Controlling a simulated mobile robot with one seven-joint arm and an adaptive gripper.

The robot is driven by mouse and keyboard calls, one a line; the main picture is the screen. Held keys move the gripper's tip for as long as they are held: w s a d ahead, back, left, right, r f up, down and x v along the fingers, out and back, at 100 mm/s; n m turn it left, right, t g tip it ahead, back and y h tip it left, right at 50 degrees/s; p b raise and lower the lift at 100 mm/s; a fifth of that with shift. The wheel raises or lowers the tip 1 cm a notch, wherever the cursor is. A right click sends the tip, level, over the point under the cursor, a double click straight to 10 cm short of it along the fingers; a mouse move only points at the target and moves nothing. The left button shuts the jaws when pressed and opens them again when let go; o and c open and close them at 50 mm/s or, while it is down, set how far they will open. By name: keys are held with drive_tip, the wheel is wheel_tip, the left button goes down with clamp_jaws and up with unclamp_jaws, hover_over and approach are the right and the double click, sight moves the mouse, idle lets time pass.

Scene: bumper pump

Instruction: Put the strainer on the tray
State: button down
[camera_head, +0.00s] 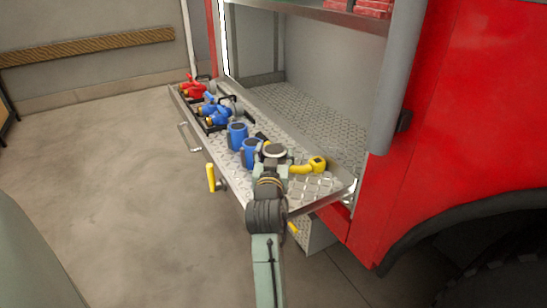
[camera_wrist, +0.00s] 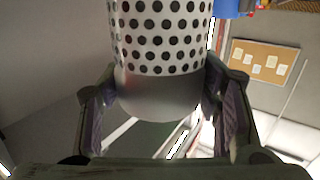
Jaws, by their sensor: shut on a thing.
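The strainer (camera_wrist: 160,40) is a pale cylinder with dark round holes and a plain grey band at its near end. It fills the middle of the wrist view between the two fingers of my gripper (camera_wrist: 163,105), which is shut on it. In the head view a round pale-rimmed end of the strainer (camera_head: 274,150) shows just beyond my gripper (camera_head: 271,168). It overlaps the right part of the metal tray (camera_head: 318,186), a pulled-out tread-plate shelf of the red truck. I cannot tell whether the strainer touches the tray. My arm hides part of the tray's front edge.
Two blue cylinders (camera_head: 237,136) stand left of the strainer, very close. A yellow fitting (camera_head: 316,164) lies just right of it. Blue valves (camera_head: 217,114) and a red one (camera_head: 193,88) are farther left. The truck's red side (camera_head: 460,110) bounds the right.

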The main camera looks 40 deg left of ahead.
drive_tip(key=shift+f, duration=0.5)
drive_tip(key=c, duration=0.5)
unclamp_jaws()
drive_tip(key=shift+f, duration=0.2)
drive_tip(key=shift+r, duration=0.1)
